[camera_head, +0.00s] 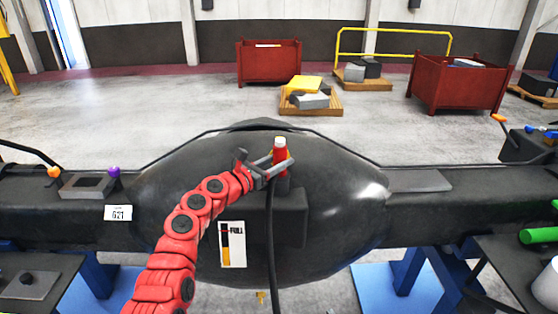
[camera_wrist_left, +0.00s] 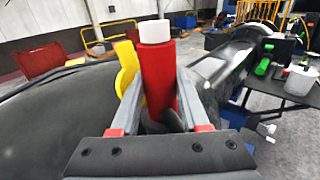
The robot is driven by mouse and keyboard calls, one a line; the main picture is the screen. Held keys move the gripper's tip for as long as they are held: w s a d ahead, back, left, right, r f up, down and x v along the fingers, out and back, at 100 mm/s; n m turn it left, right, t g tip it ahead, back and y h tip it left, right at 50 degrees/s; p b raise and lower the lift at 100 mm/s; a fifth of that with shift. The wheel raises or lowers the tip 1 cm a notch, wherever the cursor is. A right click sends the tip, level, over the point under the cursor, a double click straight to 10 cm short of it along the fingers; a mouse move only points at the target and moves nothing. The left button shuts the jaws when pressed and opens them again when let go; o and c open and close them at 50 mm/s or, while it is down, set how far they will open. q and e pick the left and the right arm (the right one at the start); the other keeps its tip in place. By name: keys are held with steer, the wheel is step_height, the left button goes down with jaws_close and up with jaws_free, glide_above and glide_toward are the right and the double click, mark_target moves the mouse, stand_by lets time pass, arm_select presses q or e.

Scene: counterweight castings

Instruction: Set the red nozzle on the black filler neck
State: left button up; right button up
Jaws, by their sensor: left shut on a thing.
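The red nozzle (camera_head: 280,150), with a white top, stands roughly upright between the jaws of my left gripper (camera_head: 268,172). In the left wrist view the nozzle (camera_wrist_left: 158,78) fills the space between the two grey fingers, and the left gripper (camera_wrist_left: 157,108) is shut on it. A yellow part (camera_wrist_left: 128,66) shows beside it. Below the nozzle in the head view is a dark upright piece (camera_head: 283,186), which looks like the black filler neck on the large black tank (camera_head: 340,195). I cannot tell whether nozzle and neck touch. My right gripper is not in view.
A black hose (camera_head: 271,250) hangs down the tank front, beside a FULL level label (camera_head: 232,244). A dark side table (camera_head: 530,255) with a green cylinder (camera_head: 538,235) is at right. Red bins (camera_head: 268,65) and loaded pallets (camera_head: 310,105) stand far behind on open floor.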

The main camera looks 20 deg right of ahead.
arm_select(q)
steer(key=o, duration=1.2)
steer(key=shift+c, duration=0.2)
steer(key=shift+s+a+f, duration=0.1)
steer(key=shift+f, duration=0.05)
steer(key=shift+s+a, duration=0.15)
steer(key=shift+a, duration=0.25)
steer(key=b+v, duration=0.3)
steer(key=v, duration=1.3)
steer(key=shift+b, duration=0.4)
